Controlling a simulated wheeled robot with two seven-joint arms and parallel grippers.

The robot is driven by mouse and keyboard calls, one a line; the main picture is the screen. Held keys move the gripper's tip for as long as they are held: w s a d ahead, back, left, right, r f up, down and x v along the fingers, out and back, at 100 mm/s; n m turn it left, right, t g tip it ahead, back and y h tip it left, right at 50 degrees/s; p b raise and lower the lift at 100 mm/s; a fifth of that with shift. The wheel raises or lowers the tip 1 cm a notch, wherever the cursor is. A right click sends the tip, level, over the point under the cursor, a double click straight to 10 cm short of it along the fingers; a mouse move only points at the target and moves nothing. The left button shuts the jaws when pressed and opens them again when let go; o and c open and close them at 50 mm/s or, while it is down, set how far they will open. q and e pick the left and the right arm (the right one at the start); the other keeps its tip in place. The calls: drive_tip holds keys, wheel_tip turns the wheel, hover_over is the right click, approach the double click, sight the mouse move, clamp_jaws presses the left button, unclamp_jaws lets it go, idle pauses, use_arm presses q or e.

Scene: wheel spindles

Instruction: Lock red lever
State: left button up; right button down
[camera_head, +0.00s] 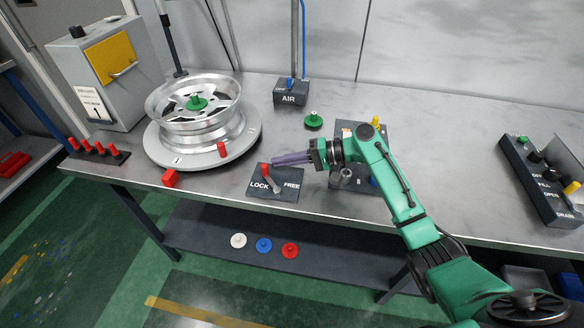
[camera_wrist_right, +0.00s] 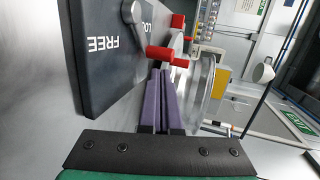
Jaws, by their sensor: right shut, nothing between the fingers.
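The red lever (camera_head: 265,170) stands on a dark plate marked LOCK and FREE (camera_head: 287,196) on the bench. Its red handle leans toward the LOCK side, with a grey arm running down to a pivot near the plate's middle. In the right wrist view the red handle (camera_wrist_right: 166,55) is just beyond my purple fingertips, and the plate (camera_wrist_right: 95,50) fills the upper left. My right gripper (camera_head: 276,161) is shut and empty, its fingers pointing left, close to the handle. I cannot tell whether they touch it. My left gripper is not in view.
A wheel rim (camera_head: 195,112) sits on a round turntable (camera_head: 240,150) to the left. An AIR box (camera_head: 290,95) stands behind. A dark control box (camera_head: 540,180) is at right.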

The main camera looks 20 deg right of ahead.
drive_tip(key=b+v, duration=0.2)
drive_tip(key=v, duration=1)
drive_tip(key=shift+d, duration=0.4)
drive_tip(key=shift+s+d+r, duration=0.15)
drive_tip(key=shift+d, duration=0.15)
